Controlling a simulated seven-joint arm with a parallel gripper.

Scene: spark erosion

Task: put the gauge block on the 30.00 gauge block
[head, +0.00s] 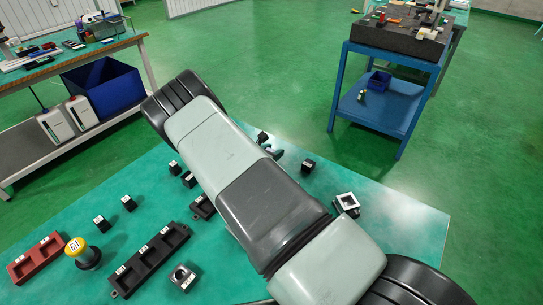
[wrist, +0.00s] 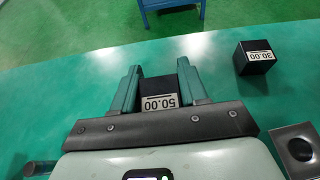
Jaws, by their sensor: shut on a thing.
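My gripper (wrist: 158,90) is shut on a black gauge block (wrist: 158,92), its white label reading 50.00 upside down between the two green fingers. The block's underside is hidden, so I cannot tell whether it touches the table. The 30.00 gauge block (wrist: 255,57) is a black block with a white label, standing on the green table to the right of my gripper, apart from it. In the head view the 30.00 block appears to be the dark block (head: 308,165) right of my arm; its label is too small to read. My arm mostly hides the gripper there.
A grey square piece with a round recess (wrist: 298,148) lies near, right of my gripper. In the head view, several small black blocks, a black tray (head: 150,262), a red tray (head: 36,259) and a yellow-topped stamp (head: 83,253) stand on the left. Bare table lies around the 30.00 block.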

